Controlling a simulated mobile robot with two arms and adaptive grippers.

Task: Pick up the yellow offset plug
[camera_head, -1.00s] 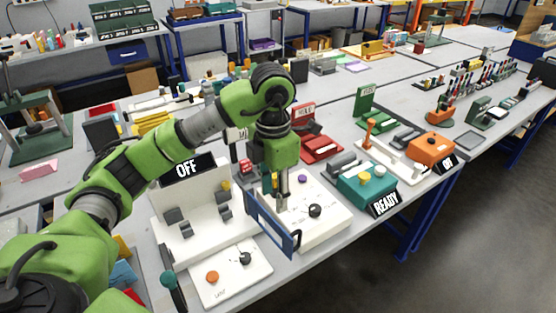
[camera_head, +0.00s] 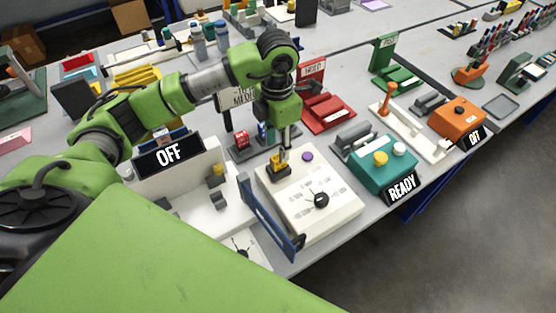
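The yellow plug (camera_head: 280,161) stands on the white panel (camera_head: 326,222), near its back-left corner, in a small dark seat. My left gripper (camera_head: 282,149) points straight down directly over it. The thin fingertips reach the plug's top and partly hide it. I cannot tell whether the fingers are closed on it or only beside it. My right gripper is not in view.
The panel also carries a black knob (camera_head: 321,200) and a purple button (camera_head: 307,156). A blue-framed plate (camera_head: 268,217) stands upright along its left edge. A white fixture with an OFF sign (camera_head: 169,154) is left; a teal READY box (camera_head: 374,166) is right.

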